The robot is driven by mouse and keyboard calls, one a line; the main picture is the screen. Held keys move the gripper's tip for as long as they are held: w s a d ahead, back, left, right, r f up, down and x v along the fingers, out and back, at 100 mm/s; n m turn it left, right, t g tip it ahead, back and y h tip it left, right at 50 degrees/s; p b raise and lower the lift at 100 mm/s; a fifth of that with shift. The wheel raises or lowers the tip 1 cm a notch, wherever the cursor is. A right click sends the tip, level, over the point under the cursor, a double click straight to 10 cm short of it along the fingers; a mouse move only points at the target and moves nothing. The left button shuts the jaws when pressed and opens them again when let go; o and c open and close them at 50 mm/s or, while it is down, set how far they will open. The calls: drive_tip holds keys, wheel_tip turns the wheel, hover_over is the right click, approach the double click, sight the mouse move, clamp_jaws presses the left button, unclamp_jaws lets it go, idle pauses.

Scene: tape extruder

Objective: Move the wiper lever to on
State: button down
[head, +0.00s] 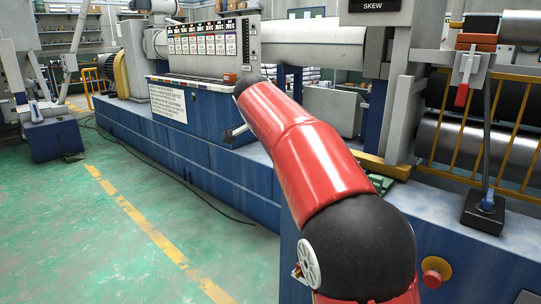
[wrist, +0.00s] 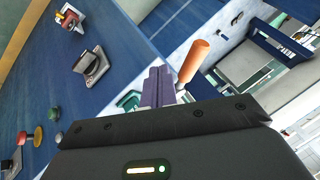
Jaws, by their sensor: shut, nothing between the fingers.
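In the wrist view an orange handle (wrist: 193,62) stands out just to the right of the tips of my gripper (wrist: 160,78). It looks like a lever, but I cannot read a label that names it the wiper lever. My gripper's purple-grey fingers are shut together with nothing between them. The orange handle is beside the fingers; whether they touch I cannot tell. Its lower end is hidden behind my gripper body. In the head view my red arm hides most of the area around my gripper.
In the wrist view a blue panel carries several buttons, among them a red one (wrist: 22,138), and a grey fitting (wrist: 92,67). In the head view a red-handled lever (head: 462,94) and a black upright lever (head: 487,150) are at right. Green floor (head: 100,230) is clear at left.

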drive_tip(key=w+a+v, duration=0.1)
drive_tip(key=v, duration=0.7)
drive_tip(key=shift+r+p, duration=0.45)
drive_tip(key=shift+s+a, duration=0.1)
drive_tip(key=shift+s, duration=0.05)
drive_tip(key=s+d+f+n+g+y, duration=0.1)
drive_tip(key=s+d+f+n, duration=0.2)
drive_tip(key=s+d, duration=0.3)
drive_tip(key=s+d+f+n+y, duration=0.1)
drive_tip(key=s+d+f+n, duration=0.15)
drive_tip(key=s, duration=0.45)
drive_tip(key=s+d+f+n, duration=0.1)
drive_tip(key=s+f+n, duration=0.3)
drive_tip(key=s+f, duration=0.4)
drive_tip(key=s+d+f+n+y, duration=0.1)
drive_tip(key=s+f+n, duration=0.3)
drive_tip(key=s+f, duration=0.4)
drive_tip(key=s+d, duration=0.1)
drive_tip(key=s, duration=0.3)
drive_tip(key=shift+d+f, duration=0.3)
drive_tip(key=shift+f, duration=0.05)
drive_tip(key=shift+n, duration=0.25)
